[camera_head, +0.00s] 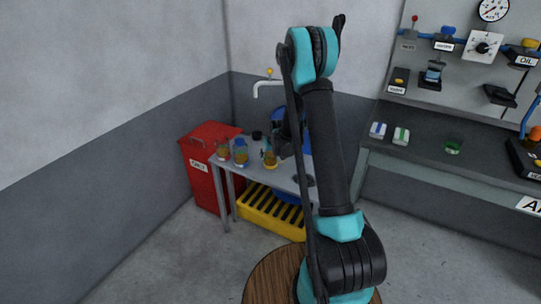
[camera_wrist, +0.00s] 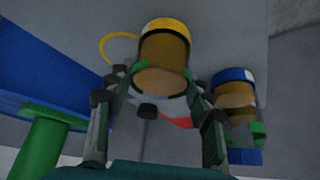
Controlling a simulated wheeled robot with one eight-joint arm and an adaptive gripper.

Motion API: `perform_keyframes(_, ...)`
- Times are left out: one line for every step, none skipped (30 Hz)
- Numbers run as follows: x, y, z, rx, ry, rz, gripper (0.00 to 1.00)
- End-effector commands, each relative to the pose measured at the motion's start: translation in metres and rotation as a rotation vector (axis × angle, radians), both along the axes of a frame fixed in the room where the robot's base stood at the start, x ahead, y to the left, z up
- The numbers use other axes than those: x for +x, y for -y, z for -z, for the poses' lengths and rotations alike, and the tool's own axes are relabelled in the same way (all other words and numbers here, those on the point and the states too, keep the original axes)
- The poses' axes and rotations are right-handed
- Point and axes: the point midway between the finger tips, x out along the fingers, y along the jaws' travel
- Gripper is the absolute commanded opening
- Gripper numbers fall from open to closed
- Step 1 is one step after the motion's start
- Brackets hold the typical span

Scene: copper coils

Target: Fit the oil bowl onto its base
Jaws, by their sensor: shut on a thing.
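A cylindrical amber bowl with a yellow band (camera_wrist: 163,62) sits between the fingers of my gripper (camera_wrist: 158,88) in the wrist view. My gripper is shut on it. The bowl also shows small at the bench's middle in the head view (camera_head: 270,160), beside my arm. Whether it touches the bench is hard to tell. A label reading OIL (camera_head: 526,61) is on the panel at upper right, under a fitting with a yellow part (camera_head: 524,46). I cannot tell for certain that this fitting is the bowl's base.
A blue-banded jar (camera_wrist: 234,92) stands close by in the wrist view; it shows in the head view (camera_head: 240,153) with another amber jar (camera_head: 222,149). A green bowl (camera_head: 453,146) sits on the right counter.

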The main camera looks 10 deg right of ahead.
Motion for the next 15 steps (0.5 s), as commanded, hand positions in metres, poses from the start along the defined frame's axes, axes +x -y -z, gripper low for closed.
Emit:
perform_keyframes(-0.0001,0.0000,0.0000,0.000,0.000,0.000,0.00)
perform_keyframes(-0.0001,0.0000,-0.0002,0.000,0.000,0.000,0.00)
perform_keyframes(-0.0001,0.0000,-0.0003,0.000,0.000,0.000,0.00)
perform_keyframes(-0.0001,0.0000,-0.0002,0.000,0.000,0.000,0.00)
perform_keyframes(0.0000,0.0000,-0.0002,0.000,0.000,0.000,0.00)
perform_keyframes(-0.0001,0.0000,0.0000,0.000,0.000,0.000,0.00)
perform_keyframes(0.0000,0.0000,0.0006,0.000,0.000,0.000,0.00)
perform_keyframes(0.0001,0.0000,0.0013,0.000,0.000,0.000,0.00)
perform_keyframes(0.0001,0.0000,0.0025,0.000,0.000,0.000,0.00)
perform_keyframes(0.0001,0.0000,0.0025,0.000,0.000,0.000,0.54)
perform_keyframes(0.0000,0.0000,0.0023,0.000,0.000,0.000,0.58)
perform_keyframes(0.0000,0.0000,0.0023,0.000,0.000,0.000,0.63)
perform_keyframes(0.0000,0.0000,0.0023,0.000,0.000,0.000,0.66)
perform_keyframes(0.0000,0.0000,0.0022,0.000,0.000,0.000,0.70)
perform_keyframes(0.0000,0.0000,0.0022,0.000,0.000,0.000,0.72)
